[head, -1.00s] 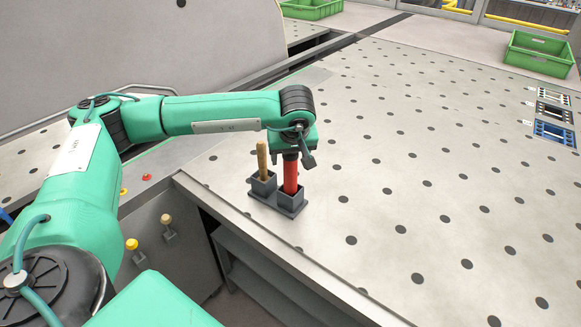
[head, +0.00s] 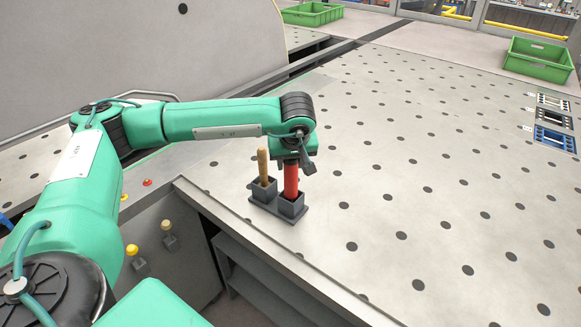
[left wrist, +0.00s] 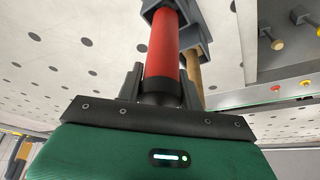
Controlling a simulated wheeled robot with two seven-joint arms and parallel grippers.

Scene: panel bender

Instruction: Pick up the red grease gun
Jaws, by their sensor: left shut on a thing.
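The red grease gun (head: 291,181) stands upright in the right-hand cup of a dark grey two-cup holder (head: 292,208) on the perforated table. My left gripper (head: 291,160) is above it, pointing down, and is shut on its upper end. In the left wrist view the red barrel (left wrist: 163,50) runs away from the gripper, its dark end cap (left wrist: 160,92) between the fingers (left wrist: 160,85). Its far end is still inside the grey cup. My right gripper is not in view.
A wooden-handled tool (head: 263,167) stands in the other cup, close to the left of the grease gun. Green crates (head: 538,60) and small racks (head: 555,138) sit at the back and right. The table (head: 420,190) is largely clear.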

